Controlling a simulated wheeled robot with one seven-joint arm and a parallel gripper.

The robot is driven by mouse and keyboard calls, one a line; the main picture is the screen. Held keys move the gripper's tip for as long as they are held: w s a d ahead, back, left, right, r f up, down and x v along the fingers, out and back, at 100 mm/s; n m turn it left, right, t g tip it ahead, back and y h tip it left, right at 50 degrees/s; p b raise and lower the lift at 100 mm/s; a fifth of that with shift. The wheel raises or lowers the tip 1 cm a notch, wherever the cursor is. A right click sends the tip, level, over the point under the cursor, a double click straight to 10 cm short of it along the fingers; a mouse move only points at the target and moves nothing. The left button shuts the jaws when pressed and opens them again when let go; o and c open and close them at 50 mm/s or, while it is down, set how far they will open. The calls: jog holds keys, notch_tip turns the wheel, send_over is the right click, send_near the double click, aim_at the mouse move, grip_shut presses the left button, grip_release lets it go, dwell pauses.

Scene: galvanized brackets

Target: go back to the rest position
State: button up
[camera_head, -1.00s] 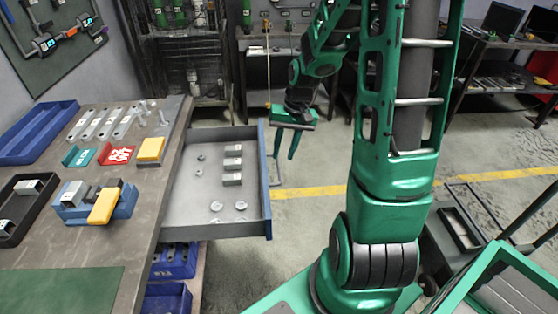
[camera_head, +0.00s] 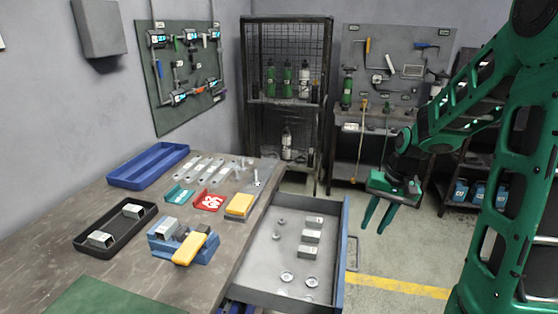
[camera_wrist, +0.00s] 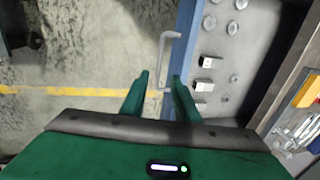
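My gripper (camera_head: 378,214) hangs in the air to the right of the open drawer (camera_head: 345,240), fingers pointing down. In the wrist view my gripper (camera_wrist: 160,82) shows two green fingers spread apart with nothing between them. The drawer's handle (camera_wrist: 166,55) appears just beyond the fingertips in that view; they look apart from it, but the exact distance cannot be told. The drawer holds several grey metal blocks (camera_head: 311,237) and round discs (camera_head: 287,277).
The workbench (camera_head: 120,200) carries a blue tray (camera_head: 150,165), a black tray (camera_head: 85,243) with brackets, a blue fixture (camera_head: 170,251) with a yellow-topped part, and red and green pieces. A wire cabinet (camera_head: 288,30) stands behind. The floor (camera_head: 390,275) right of the drawer is clear.

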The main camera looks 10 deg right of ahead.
jog(key=s+r+h, duration=0.1)
jog(key=s+r, duration=0.2)
jog(key=s, duration=0.9)
jog(key=s+r+g, duration=0.1)
jog(key=s+r, duration=0.3)
jog(key=s, duration=0.7)
jog(key=shift+s+a+r+h, duration=0.25)
jog(key=shift+s+a+h, duration=0.1)
jog(key=shift+h, duration=0.05)
jog(key=shift+a, duration=0.1)
